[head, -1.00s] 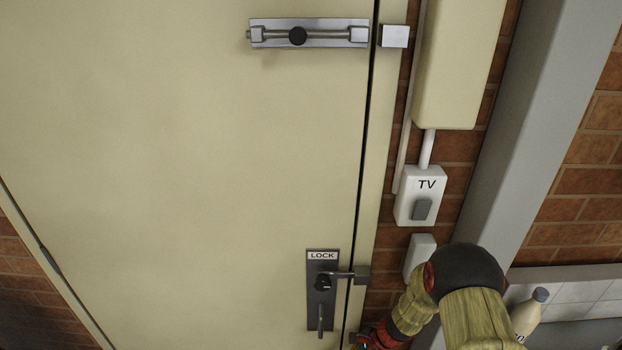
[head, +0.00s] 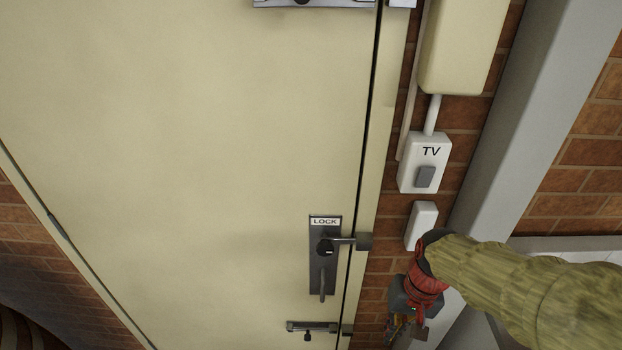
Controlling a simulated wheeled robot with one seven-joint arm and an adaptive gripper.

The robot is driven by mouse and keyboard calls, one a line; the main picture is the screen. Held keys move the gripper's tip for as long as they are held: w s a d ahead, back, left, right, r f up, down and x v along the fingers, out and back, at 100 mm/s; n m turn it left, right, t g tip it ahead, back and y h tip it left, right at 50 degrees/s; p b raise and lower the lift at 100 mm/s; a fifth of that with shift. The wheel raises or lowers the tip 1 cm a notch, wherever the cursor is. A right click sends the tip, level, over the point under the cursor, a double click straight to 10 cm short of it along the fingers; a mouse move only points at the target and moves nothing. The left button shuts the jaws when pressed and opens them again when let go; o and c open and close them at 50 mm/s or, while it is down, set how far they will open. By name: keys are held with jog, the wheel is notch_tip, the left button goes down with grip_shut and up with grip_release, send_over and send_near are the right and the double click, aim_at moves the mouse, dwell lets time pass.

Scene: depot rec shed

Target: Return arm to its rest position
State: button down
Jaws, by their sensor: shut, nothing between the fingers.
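My arm enters the head view from the right edge in a yellowish sleeve, with a red section at the wrist. My gripper (head: 405,328) is at the lower right, in front of the brick wall just right of the door. It points down, its fingers are small and partly unclear, and it is shut and empty. It appears apart from the door's LOCK plate (head: 323,262), which carries a dark knob and a bolt reaching right to a keeper on the frame.
The cream door (head: 190,150) fills the left and middle and is closed. A lower bolt (head: 312,327) and a cut-off upper bolt (head: 315,3) are on it. A TV switch (head: 424,162), a white box (head: 421,225) and a grey post (head: 530,120) stand to the right.

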jog(key=s+r+n+t, duration=0.1)
jog(key=s+r+t, duration=0.1)
jog(key=r, duration=0.5)
jog(key=s+d+r+n+t+h, duration=0.1)
jog(key=s+r+t, duration=0.2)
jog(key=r, duration=0.5)
jog(key=shift+d+r+t, duration=0.15)
jog(key=shift+r+t, duration=0.15)
jog(key=shift+t, duration=0.1)
jog(key=c, duration=2.6)
grip_release()
jog(key=shift+w, duration=0.1)
